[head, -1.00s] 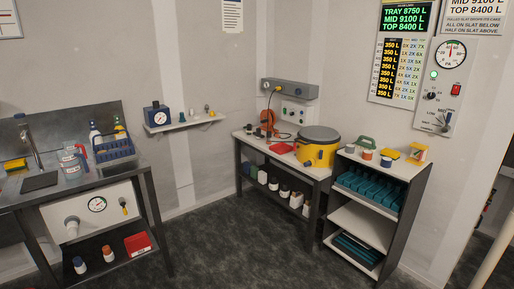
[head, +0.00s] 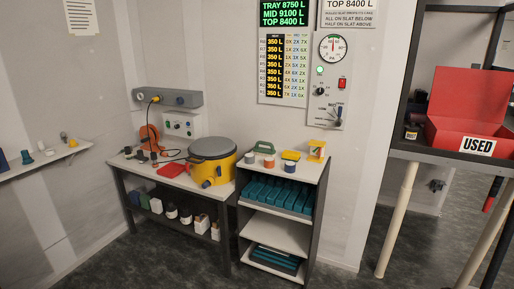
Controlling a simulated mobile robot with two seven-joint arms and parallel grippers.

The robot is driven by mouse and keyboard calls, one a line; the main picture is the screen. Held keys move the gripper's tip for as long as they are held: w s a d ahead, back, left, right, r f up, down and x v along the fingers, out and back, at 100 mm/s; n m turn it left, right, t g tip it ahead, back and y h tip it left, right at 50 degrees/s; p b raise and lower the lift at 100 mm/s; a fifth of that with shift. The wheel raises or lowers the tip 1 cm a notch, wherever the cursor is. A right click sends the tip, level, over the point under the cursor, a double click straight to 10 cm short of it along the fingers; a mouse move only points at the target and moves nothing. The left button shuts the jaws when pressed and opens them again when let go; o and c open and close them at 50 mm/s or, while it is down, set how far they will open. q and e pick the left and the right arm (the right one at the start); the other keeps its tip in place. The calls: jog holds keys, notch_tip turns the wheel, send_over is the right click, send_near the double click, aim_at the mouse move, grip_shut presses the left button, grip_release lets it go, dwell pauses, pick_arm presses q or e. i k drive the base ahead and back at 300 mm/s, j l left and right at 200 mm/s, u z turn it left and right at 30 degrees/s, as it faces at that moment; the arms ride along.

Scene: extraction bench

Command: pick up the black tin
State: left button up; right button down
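A small black object with a yellowish patch (head: 411,133) stands on the dark table at the right, just left of the open red box. It may be the black tin, but it is too small to tell for certain. Dark-topped containers (head: 171,211) stand on the lower shelf of the bench in the middle left. Neither of my grippers shows in the head view.
The red box marked USED (head: 465,112) is open on the table (head: 440,153), which has pale legs. A shelf rack (head: 280,236) with teal trays and small jars on top stands beside a bench (head: 181,181) carrying a yellow pot (head: 217,170). Floor lies open in front.

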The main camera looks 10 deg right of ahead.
aim_at(409, 135)
jog(key=i+l+z, duration=0.1)
jog(key=i+z, duration=0.45)
jog(key=z, duration=0.2)
jog(key=i+j+z, duration=0.1)
jog(key=i+z, duration=0.6)
jog(key=i+j+z, duration=0.2)
jog(key=i+z, duration=0.15)
jog(key=i, duration=0.05)
